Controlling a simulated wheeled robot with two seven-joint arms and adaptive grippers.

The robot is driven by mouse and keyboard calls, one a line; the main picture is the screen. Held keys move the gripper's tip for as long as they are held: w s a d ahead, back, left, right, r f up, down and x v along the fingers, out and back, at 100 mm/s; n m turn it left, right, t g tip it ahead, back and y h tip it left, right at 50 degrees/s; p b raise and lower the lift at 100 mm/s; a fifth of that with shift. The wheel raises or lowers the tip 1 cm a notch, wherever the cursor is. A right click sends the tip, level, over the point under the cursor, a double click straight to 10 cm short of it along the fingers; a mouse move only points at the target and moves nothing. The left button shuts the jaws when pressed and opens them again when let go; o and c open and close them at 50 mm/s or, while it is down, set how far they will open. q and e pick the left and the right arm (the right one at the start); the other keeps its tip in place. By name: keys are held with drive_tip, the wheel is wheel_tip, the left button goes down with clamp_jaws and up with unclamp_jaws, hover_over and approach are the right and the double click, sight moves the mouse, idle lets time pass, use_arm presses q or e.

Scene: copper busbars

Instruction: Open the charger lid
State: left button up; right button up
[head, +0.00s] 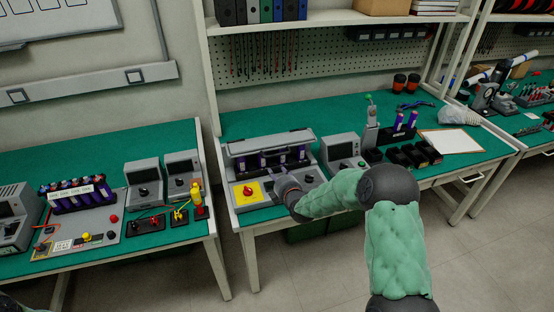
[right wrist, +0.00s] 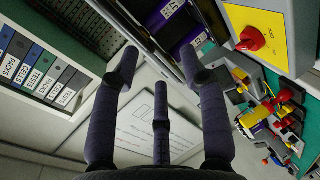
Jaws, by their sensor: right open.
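The grey charger (head: 229,168) stands on the middle green bench. Its long grey lid (head: 268,142) appears raised at the back, with several purple cells (head: 262,161) showing below it. A yellow panel with a red knob (head: 248,190) is on its front left; the panel also shows in the right wrist view (right wrist: 285,40). My right gripper (head: 283,183) is at the charger's front, right of the knob. In the right wrist view my right gripper (right wrist: 160,68) has its three fingers spread and empty, near the purple cells (right wrist: 168,18). Contact cannot be told. My left gripper is not seen.
A grey instrument (head: 341,150) stands close to the charger's right. Black trays (head: 410,155) and a white sheet (head: 450,141) lie farther right. A shelf (head: 330,19) with binders hangs above. The left bench holds a battery rack (head: 78,198) and instruments. A gap separates the benches.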

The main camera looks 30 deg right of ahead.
sight(275, 155)
drive_tip(key=shift+n+t+h, duration=0.4)
drive_tip(key=shift+n, duration=0.2)
drive_tip(key=w+d+b, duration=0.1)
drive_tip(key=w, duration=0.2)
drive_tip(key=w+d, duration=0.1)
drive_tip(key=w, duration=0.2)
drive_tip(key=w+d+b, duration=0.1)
drive_tip(key=w+d, duration=0.1)
drive_tip(key=w, duration=0.1)
drive_tip(key=shift+r+b, duration=0.3)
drive_tip(key=shift+x, duration=0.8)
drive_tip(key=shift+r, duration=0.1)
clamp_jaws()
